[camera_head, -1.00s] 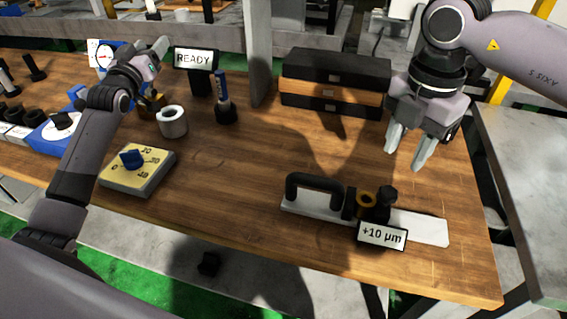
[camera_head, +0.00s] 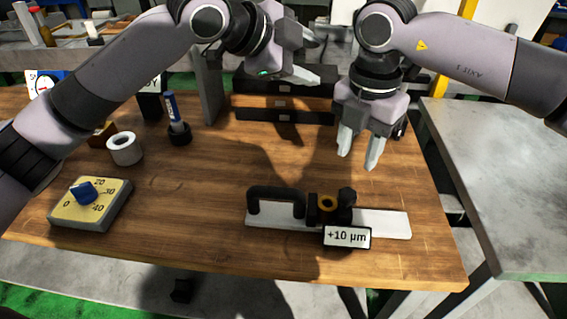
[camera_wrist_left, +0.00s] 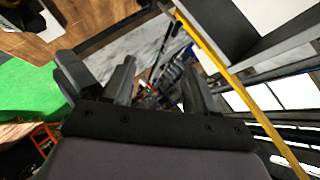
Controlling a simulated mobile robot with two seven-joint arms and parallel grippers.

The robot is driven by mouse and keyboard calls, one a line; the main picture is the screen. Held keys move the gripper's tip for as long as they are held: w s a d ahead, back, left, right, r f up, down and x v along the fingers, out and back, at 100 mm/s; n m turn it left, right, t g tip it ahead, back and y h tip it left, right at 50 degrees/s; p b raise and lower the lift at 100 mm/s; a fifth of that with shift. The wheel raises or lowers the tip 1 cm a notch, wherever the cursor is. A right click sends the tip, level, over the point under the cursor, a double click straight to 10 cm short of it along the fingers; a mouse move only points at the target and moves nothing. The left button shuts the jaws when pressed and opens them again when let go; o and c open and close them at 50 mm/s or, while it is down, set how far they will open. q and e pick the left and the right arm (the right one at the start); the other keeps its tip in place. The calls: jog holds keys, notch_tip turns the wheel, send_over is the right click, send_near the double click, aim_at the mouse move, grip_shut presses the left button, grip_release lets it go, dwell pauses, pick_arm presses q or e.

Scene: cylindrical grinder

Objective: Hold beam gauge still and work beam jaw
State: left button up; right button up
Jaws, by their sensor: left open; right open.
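The beam gauge lies flat near the front right of the wooden bench, a white beam (camera_head: 385,222) with a black arched handle (camera_head: 275,195) at its left. A dark jaw block with an orange ring (camera_head: 327,203) and a black knob (camera_head: 347,196) sits on its middle. A label reading +10 µm (camera_head: 347,237) stands at its front. My right gripper (camera_head: 358,160) is open and empty, pointing down above and behind the gauge. My left gripper (camera_head: 312,60) is open and empty, high over the back of the bench, apart from the gauge. Its fingers also show in the left wrist view (camera_wrist_left: 150,85).
A yellow dial box (camera_head: 90,205) sits front left. A white ring (camera_head: 124,148) and a blue marker in a stand (camera_head: 175,115) are behind it. A drawer box (camera_head: 285,115) stands at the back. The bench (camera_head: 200,215) between dial and gauge is clear.

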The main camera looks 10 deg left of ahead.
aim_at(284, 198)
pick_arm(q)
jog(key=s+f+n+g+y, duration=0.1)
jog(key=s+f+g+y, duration=0.1)
jog(key=f, duration=0.4)
jog(key=s+a+f+n+g+y, duration=0.1)
jog(key=s+f+g+y, duration=0.1)
jog(key=f, duration=0.4)
jog(key=s+a+f+n+g+y, duration=0.1)
jog(key=s+f+g+y, duration=0.1)
jog(key=s+f+y, duration=0.2)
jog(key=shift+s+f, duration=0.35)
jog(key=shift+f, duration=0.25)
jog(key=shift+s+f, duration=0.3)
jog(key=shift+f, duration=0.3)
jog(key=shift+w+a+f, duration=0.1)
jog(key=shift+w+f, duration=0.1)
jog(key=shift+f, duration=0.95)
jog(key=shift+w+d+f, duration=0.1)
jog(key=shift+w+f, duration=0.15)
jog(key=shift+f, duration=0.9)
jog(key=shift+w+a+f, duration=0.1)
jog(key=shift+w+f, duration=0.1)
jog(key=shift+f, duration=0.95)
grip_shut()
